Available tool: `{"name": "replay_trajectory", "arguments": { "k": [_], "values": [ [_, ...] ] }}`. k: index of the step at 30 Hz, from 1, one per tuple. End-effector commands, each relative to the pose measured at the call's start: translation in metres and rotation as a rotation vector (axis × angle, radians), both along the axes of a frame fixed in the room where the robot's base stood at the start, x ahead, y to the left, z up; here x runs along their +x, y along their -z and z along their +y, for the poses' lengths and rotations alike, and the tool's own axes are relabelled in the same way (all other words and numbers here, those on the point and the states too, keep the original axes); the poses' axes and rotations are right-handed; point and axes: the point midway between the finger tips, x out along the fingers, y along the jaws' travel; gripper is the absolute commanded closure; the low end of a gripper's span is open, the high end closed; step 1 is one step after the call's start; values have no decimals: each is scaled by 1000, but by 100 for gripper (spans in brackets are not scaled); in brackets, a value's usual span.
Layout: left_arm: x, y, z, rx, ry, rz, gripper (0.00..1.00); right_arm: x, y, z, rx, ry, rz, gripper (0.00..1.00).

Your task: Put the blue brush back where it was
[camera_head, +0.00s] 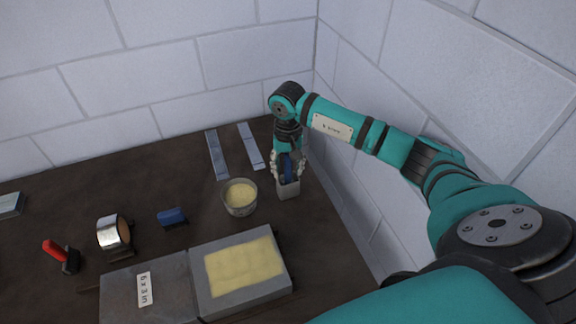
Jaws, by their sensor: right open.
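The blue brush (288,169) stands upright in a small grey holder (289,188) at the right of the table, near the wall. My right gripper (288,172) is directly over the holder, pointing down, with its fingers apart around the brush. The fingers and holder partly hide the brush, so I cannot tell whether they touch it. My left gripper is not in view.
A bowl of cream-coloured paste (240,196) stands close left of the holder. Two grey strips (217,154) lie behind. In front are a grey form with a yellowish filling (245,268), a blue piece (172,217), a tape roll (113,233) and a red-handled tool (54,251).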

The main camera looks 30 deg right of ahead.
Motion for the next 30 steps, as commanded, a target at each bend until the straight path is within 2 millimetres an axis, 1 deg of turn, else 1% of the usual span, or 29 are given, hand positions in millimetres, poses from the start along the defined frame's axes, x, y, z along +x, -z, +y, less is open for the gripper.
{"name": "replay_trajectory", "arguments": {
  "k": [5, 8, 11, 15, 21, 25, 30],
  "values": [
    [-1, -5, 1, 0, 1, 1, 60, 0, -4, 0, 0, 0, 0, 56],
    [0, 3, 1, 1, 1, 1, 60, 2, -12, 0, 1, -1, -6, 56],
    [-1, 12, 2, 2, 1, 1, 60, 2, -29, 0, -1, -2, -8, 56],
    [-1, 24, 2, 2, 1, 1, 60, 2, -60, 0, -1, -1, -8, 56],
    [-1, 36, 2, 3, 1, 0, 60, 1, -100, 0, -1, -1, -5, 56],
    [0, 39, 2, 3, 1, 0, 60, 1, -115, 0, 0, 1, -4, 56],
    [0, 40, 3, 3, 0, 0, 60, 0, -123, 0, 0, 0, 0, 56]
  ]
}}
